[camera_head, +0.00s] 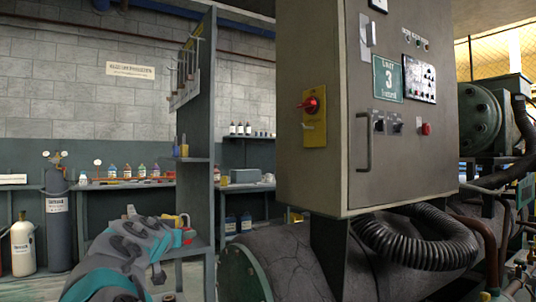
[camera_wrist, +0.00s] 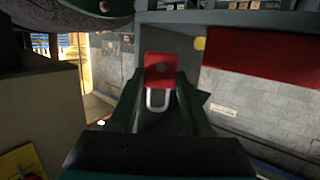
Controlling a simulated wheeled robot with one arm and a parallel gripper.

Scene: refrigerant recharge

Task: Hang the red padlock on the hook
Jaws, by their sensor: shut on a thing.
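My gripper (camera_head: 176,238) is at the lower left in the head view, in front of the grey shelf post. It is shut on the red padlock (camera_wrist: 159,70), which sits between the fingertips in the wrist view with its pale shackle showing. A grey panel with hooks and hanging items (camera_head: 186,72) is on the post's upper part, apart from the gripper. I cannot tell which hook is the task's.
A grey control cabinet (camera_head: 330,180) with a yellow plate and red rotary switch (camera_head: 312,104) stands right of the post. Pipes and a black corrugated hose (camera_head: 420,245) lie below it. A shelf with bottles (camera_head: 125,182) and gas cylinders (camera_head: 58,220) are at the back left.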

